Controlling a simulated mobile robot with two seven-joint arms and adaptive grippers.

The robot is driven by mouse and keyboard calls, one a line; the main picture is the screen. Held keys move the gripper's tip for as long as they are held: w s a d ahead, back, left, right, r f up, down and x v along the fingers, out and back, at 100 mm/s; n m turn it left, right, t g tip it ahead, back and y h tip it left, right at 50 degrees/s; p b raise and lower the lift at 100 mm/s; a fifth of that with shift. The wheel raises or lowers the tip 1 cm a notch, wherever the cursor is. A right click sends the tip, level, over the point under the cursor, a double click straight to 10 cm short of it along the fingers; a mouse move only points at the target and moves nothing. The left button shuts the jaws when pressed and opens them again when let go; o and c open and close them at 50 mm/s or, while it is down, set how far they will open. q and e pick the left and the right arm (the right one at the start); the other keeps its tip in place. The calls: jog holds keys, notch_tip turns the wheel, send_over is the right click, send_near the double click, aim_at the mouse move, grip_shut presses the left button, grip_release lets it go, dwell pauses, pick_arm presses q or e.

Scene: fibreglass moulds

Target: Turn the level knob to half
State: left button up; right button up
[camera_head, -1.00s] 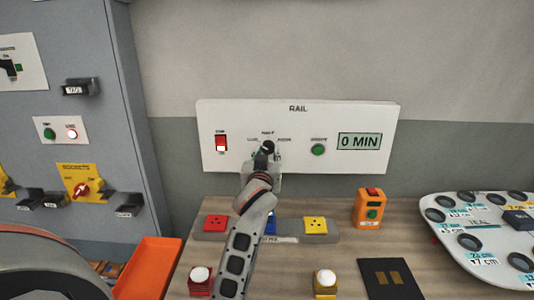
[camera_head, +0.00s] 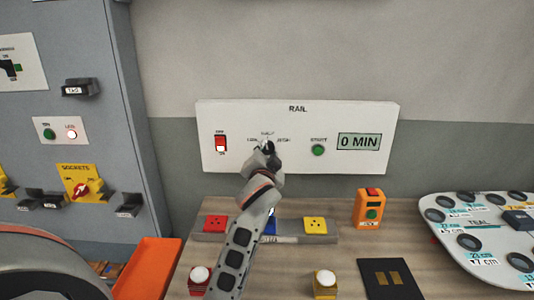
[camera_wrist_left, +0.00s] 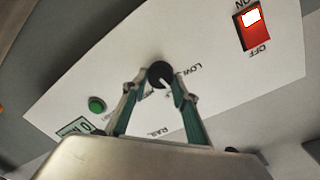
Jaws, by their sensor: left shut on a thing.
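The level knob (camera_wrist_left: 159,74) is round and black with a white pointer, on the white RAIL panel (camera_head: 230,115). My left gripper (camera_wrist_left: 154,84) is shut on it, one green-padded finger on each side; it also shows in the head view (camera_head: 268,150), where it covers most of the knob. The labels LOW, HALF and HIGH sit left of, above and right of the knob. In the wrist view, where the panel appears upside down, the pointer points roughly to the panel's top, towards HALF. Exact alignment is hard to tell. My right gripper is not in view.
The panel also has a red rocker switch (camera_head: 221,143), a green button (camera_head: 317,150) and a display (camera_head: 359,142) reading 0 MIN. A grey cabinet (camera_head: 110,130) stands left.

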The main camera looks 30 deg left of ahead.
pick_arm(q)
jog(key=shift+r+m, duration=0.2)
jog(key=shift+m, duration=0.8)
jog(key=o, duration=1.1)
jog(key=shift+w+f, duration=0.1)
jog(key=v, duration=1.2)
